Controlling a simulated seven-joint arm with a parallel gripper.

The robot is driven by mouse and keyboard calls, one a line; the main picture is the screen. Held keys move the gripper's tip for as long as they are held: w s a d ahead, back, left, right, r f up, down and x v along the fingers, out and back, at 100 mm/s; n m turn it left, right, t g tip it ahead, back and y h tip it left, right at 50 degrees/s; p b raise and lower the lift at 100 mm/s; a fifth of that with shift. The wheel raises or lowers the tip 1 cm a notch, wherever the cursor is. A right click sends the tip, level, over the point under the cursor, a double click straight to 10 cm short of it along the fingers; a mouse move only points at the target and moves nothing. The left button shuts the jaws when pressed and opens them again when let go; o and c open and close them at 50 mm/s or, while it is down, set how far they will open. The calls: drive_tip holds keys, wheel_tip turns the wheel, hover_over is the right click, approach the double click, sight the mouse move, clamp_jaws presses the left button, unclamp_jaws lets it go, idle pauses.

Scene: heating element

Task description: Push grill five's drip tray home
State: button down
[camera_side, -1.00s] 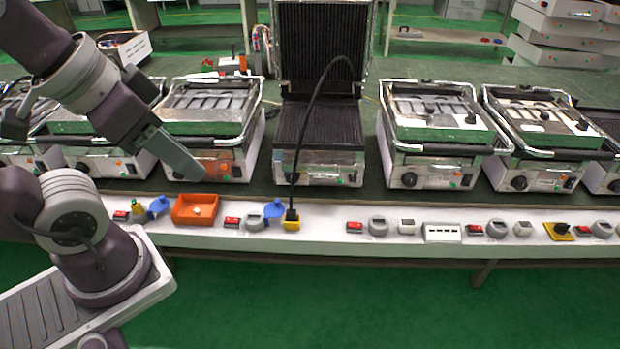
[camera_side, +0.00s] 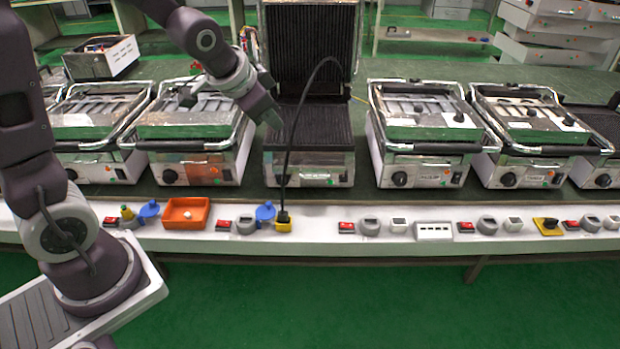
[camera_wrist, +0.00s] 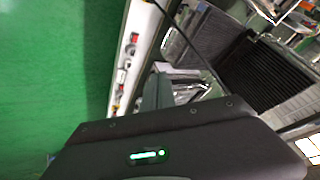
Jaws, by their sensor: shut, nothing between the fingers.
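A row of contact grills stands on the green bench. No number is readable, so I cannot tell which is grill five. The open grill (camera_side: 322,128) has its ribbed lid upright and its ribbed lower plate bare; it also shows in the wrist view (camera_wrist: 262,75). Closed grills stand to its left (camera_side: 195,130) and right (camera_side: 425,130). I cannot make out a drip tray standing out from any of them. My gripper (camera_side: 272,118) is shut and empty, pointing down in front of the open grill's left edge. Its fingers also show in the wrist view (camera_wrist: 152,92).
A black cable (camera_side: 289,140) arches from a yellow plug (camera_side: 283,224) up over the open grill, close to my gripper. The white front ledge (camera_side: 330,239) carries an orange bin (camera_side: 187,226), red switches and round grey knobs. An open metal box (camera_side: 101,57) stands at the back left.

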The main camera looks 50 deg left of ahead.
sight(311, 172)
drive_tip(key=w+a+f+m, duration=0.2)
drive_tip(key=w+f, duration=0.1)
drive_tip(key=f, duration=0.5)
drive_tip(key=w+a+f+m+t+h, duration=0.1)
drive_tip(key=w+f, duration=0.2)
drive_tip(key=f, duration=0.5)
drive_tip(key=w+a+f+m, duration=0.2)
drive_tip(key=w+f, duration=0.1)
drive_tip(key=f, duration=0.5)
drive_tip(key=w+a+f, duration=0.2)
drive_tip(key=w+f, duration=0.4)
drive_tip(key=w, duration=0.3)
drive_tip(key=shift+a+f, duration=0.4)
drive_tip(key=shift+w, duration=0.1)
drive_tip(key=w+a, duration=0.4)
drive_tip(key=shift+w+a, duration=0.2)
drive_tip(key=shift+w, duration=0.05)
drive_tip(key=shift+w+a+r, duration=0.1)
drive_tip(key=shift+a, duration=0.2)
